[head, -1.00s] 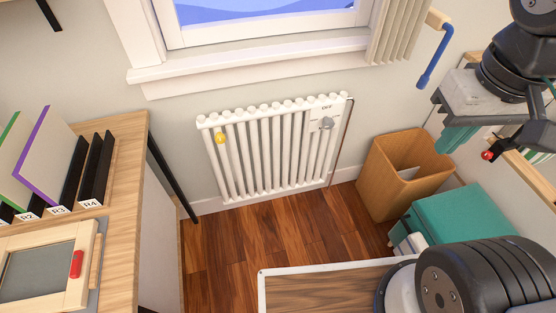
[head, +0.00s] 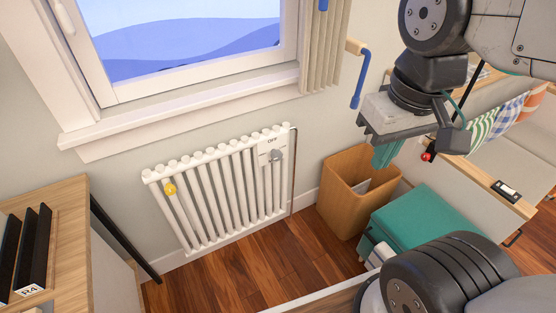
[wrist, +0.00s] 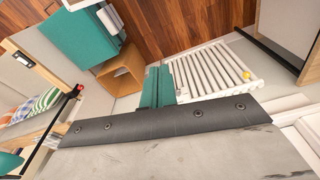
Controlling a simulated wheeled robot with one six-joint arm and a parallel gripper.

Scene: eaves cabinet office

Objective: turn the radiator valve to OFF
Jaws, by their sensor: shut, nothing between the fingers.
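The white radiator (head: 225,195) stands under the window. Its grey valve knob (head: 276,156) sits at the upper right end, on a pale plate (head: 270,147) marked OFF. The knob's pointer is too small to read. A yellow round piece (head: 170,189) is at the radiator's upper left. My gripper (head: 383,156), with teal fingers, is shut and empty, up and to the right of the valve and apart from it. In the wrist view the shut fingers (wrist: 165,84) show beside the radiator (wrist: 215,75); the valve cannot be made out there.
A brown bin (head: 345,205) and a teal box (head: 425,225) stand right of the radiator. A blue-handled lever (head: 362,80) is on the wall by the blind. A wooden desk (head: 60,220) is at left. Wood floor (head: 235,270) is clear before the radiator.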

